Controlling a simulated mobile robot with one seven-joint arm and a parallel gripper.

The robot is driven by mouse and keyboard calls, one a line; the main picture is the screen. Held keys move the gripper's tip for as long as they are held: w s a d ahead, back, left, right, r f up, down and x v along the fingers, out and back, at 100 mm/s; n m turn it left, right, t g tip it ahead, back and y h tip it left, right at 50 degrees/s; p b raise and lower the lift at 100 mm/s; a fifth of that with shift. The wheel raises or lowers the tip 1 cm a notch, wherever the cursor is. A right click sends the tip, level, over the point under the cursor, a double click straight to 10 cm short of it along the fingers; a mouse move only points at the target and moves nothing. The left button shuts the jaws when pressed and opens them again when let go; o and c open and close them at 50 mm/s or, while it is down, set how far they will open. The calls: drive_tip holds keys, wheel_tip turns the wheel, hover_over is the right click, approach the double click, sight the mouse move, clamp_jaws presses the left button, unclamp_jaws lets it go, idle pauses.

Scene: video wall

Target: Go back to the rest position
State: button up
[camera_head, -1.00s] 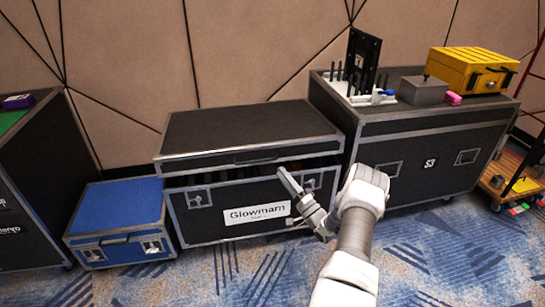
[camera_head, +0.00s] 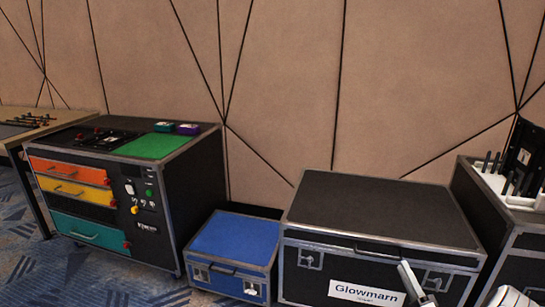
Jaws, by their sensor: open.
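My gripper (camera_head: 412,284) shows only in part at the bottom right edge of the picture. It is open, and I see nothing held in it. It is in front of the black Glowmarn case (camera_head: 378,208), near the right end of its white label (camera_head: 366,292). I cannot tell whether it touches the case. A white piece of my arm shows in the bottom right corner, and the rest of the arm is out of the picture.
A small blue case (camera_head: 237,240) stands left of the Glowmarn case. Further left is a black cabinet with orange, yellow and teal drawers (camera_head: 77,197) and a green mat (camera_head: 152,146) on top. A black case with a white rack (camera_head: 510,187) stands at right. Carpet is open at lower left.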

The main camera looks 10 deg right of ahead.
drive_tip(key=w+a+r+n+g+h, duration=0.25)
drive_tip(key=w+r+n+g, duration=0.25)
drive_tip(key=w+r, duration=0.75)
drive_tip(key=a+r+n+g+h, duration=0.25)
drive_tip(key=a+r, duration=0.65)
drive_tip(key=r, duration=0.5)
drive_tip(key=s+a+r+n+g, duration=0.1)
drive_tip(key=s+a+r+g, duration=0.15)
drive_tip(key=s+a, duration=0.2)
drive_tip(key=s+a+r+n+g+h, duration=0.1)
drive_tip(key=s+a+r, duration=0.2)
drive_tip(key=s, duration=0.3)
drive_tip(key=s+a+r+n+g, duration=0.1)
drive_tip(key=s+a+r+g, duration=0.1)
drive_tip(key=s+a+r, duration=0.3)
drive_tip(key=s+a+f+n+g+y, duration=0.1)
drive_tip(key=s+a+f, duration=0.15)
drive_tip(key=s, duration=0.55)
drive_tip(key=s+a+f+n+g+y, duration=0.15)
drive_tip(key=s+a, duration=0.25)
drive_tip(key=s, duration=0.5)
drive_tip(key=s+a+f+n+g, duration=0.1)
drive_tip(key=s+a+f+g, duration=0.15)
drive_tip(key=s, duration=0.55)
wheel_tip(320, 180, up, 26)
drive_tip(key=p, duration=2.6)
drive_tip(key=shift+a+t+p, duration=0.25)
drive_tip(key=shift+t+p, duration=0.05)
drive_tip(key=shift+p, duration=0.05)
